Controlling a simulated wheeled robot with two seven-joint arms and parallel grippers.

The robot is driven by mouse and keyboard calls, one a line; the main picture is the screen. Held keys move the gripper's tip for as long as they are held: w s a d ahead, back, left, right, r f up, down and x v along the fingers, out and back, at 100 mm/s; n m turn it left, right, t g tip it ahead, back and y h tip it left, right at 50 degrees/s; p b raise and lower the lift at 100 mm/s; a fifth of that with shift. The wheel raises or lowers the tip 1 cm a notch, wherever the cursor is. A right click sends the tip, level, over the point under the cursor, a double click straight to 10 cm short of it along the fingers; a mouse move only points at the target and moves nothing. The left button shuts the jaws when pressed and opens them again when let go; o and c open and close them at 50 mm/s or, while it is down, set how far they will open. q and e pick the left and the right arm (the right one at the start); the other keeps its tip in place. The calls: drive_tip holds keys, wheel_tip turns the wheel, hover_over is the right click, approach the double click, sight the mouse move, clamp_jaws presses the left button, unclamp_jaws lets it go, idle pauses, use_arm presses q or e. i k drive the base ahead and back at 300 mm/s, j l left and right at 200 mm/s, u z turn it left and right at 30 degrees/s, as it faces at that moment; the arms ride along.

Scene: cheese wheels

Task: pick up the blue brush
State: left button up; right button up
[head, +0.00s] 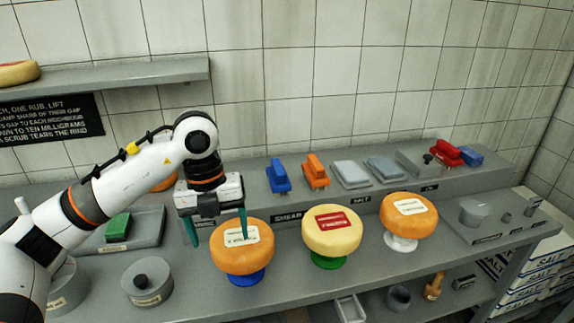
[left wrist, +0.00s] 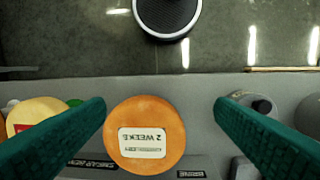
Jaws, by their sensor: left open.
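The blue brush (head: 278,177) stands on the raised back ledge, left of an orange brush (head: 315,172). My left gripper (head: 217,232) is open and empty, in front and to the left of the blue brush, with its green fingers pointing down by the orange cheese wheel (head: 236,261) on a blue stand. In the left wrist view the fingers of my left gripper (left wrist: 160,102) are spread wide, with the labelled orange wheel (left wrist: 148,110) showing between them. The blue brush cannot be made out in the wrist view. My right gripper is not in view.
A pale yellow wheel (head: 325,242) and another orange wheel (head: 418,225) stand to the right. Grey blocks (head: 351,174), a red item (head: 440,152) and another blue item (head: 470,156) lie along the ledge.

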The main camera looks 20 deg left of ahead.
sight(278, 178)
drive_tip(key=i, duration=1.2)
